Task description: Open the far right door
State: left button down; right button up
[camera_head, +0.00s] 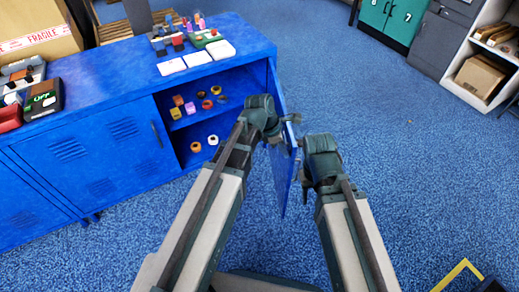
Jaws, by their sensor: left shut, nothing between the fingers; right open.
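The blue cabinet (90,110) stands at the left, with louvred doors along its front. Its far right door (281,180) is swung out from the right end and shows nearly edge-on. The compartment behind it is open to view. My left gripper (291,119) is shut and empty at the upper part of this door, partly hidden by its own wrist; contact is unclear. My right gripper (303,178) is open and empty, just right of the door's outer side. The neighbouring louvred door (115,150) is shut.
Shelves inside the open compartment hold several small coloured rolls (190,108). White cards (198,58) and small items lie on the cabinet top, with a cardboard box (38,30) at the left. A shelf unit (470,70) stands far right. The blue floor is clear between.

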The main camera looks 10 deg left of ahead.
pick_arm(q)
jog(key=w+d, duration=0.3)
jog(key=d, duration=0.3)
jog(key=w+d, duration=0.3)
jog(key=d, duration=0.4)
jog(key=shift+d, duration=0.25)
jog(key=p+v, duration=1.2)
jog(key=v, duration=0.1)
jog(key=shift+r+p, duration=0.4)
jog(key=shift+a, duration=0.1)
